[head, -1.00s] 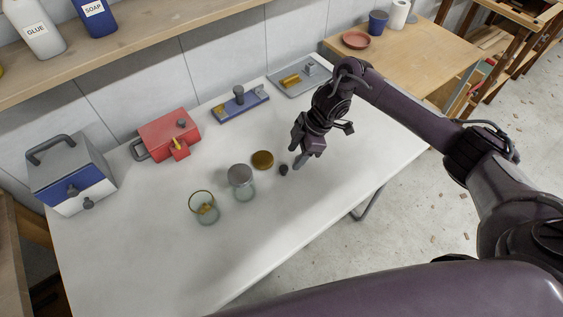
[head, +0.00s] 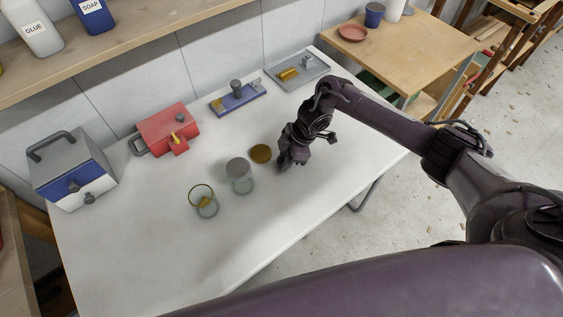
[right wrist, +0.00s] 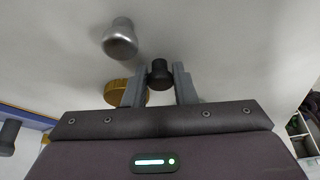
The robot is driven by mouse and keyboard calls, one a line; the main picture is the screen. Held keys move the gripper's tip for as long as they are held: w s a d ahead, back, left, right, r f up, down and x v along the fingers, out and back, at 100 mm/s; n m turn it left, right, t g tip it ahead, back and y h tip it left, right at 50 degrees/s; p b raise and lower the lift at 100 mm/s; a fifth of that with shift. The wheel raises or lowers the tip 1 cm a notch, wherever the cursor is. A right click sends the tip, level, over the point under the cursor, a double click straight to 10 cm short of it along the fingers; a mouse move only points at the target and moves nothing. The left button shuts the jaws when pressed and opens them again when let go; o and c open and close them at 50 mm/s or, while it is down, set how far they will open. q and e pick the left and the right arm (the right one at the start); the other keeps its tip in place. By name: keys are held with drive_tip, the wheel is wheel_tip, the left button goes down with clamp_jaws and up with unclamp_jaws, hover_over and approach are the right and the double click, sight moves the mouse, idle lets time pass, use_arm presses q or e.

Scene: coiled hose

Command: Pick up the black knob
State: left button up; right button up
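The black knob (right wrist: 160,73) stands between the two fingers of my right gripper (right wrist: 161,82) in the right wrist view. It fills the gap, and both fingers appear to press against its sides. In the head view my right gripper (head: 284,166) is low at the tabletop, right of the brass disc, and hides the knob. No lift off the table shows. My left gripper is not in view.
A brass disc (head: 261,153) and a grey-lidded jar (head: 239,175) stand close to the left of my right gripper. An open glass jar (head: 205,205) is further left. A red box (head: 167,128), blue base (head: 238,99) and grey tray (head: 298,72) line the back. The table's front is clear.

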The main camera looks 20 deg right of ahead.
drive_tip(key=shift+c, duration=0.9)
drive_tip(key=shift+r, duration=0.1)
